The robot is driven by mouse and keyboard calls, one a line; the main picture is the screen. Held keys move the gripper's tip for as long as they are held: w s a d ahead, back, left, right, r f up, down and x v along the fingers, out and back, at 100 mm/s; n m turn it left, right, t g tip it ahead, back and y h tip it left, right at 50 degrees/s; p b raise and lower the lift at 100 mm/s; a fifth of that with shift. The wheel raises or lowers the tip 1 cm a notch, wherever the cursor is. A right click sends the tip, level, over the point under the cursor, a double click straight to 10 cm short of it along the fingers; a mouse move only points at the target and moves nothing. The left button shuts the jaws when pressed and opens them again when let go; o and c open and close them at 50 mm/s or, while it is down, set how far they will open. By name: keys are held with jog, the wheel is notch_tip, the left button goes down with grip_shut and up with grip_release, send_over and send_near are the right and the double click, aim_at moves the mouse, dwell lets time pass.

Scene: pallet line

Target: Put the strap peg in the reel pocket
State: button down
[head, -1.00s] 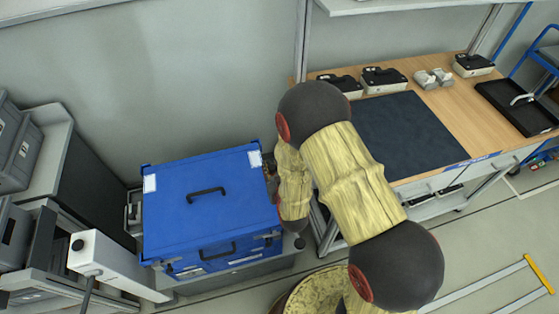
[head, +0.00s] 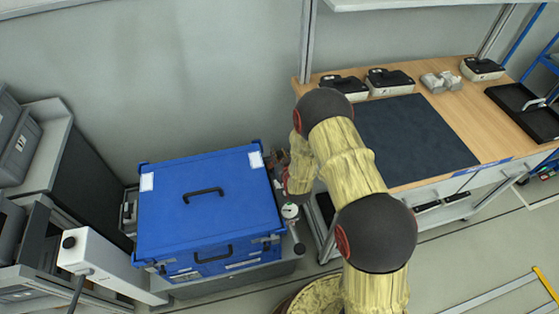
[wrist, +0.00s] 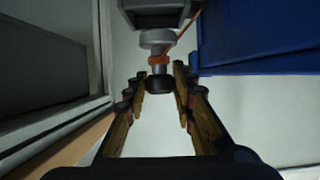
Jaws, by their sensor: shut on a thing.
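In the wrist view my gripper (wrist: 160,78) has its two fingers on either side of a peg-like piece (wrist: 160,84) with a dark rounded end and an orange band around it. I take this to be the strap peg, and the fingers are shut on it. An orange cord runs from the band up past a grey block (wrist: 160,12) above it. I cannot tell whether the peg touches that block. In the head view my arm hides most of the gripper, beside the right side of the blue case. I cannot make out the reel pocket in either view.
The blue case (head: 205,215) with black handles stands close left of my gripper. A wooden workbench (head: 440,115) with a dark mat (head: 415,140) and several devices is at the right. A white post-like unit (head: 100,262) stands at the left. Open floor lies at lower right.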

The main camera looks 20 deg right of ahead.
aim_at(280, 160)
jog(key=shift+w+d+f, duration=0.15)
jog(key=shift+w+f, duration=0.1)
jog(key=shift+f, duration=0.1)
jog(key=shift+f+b, duration=0.75)
jog(key=shift+f, duration=0.6)
jog(key=shift+f, duration=0.2)
jog(key=c, duration=1.5)
grip_release()
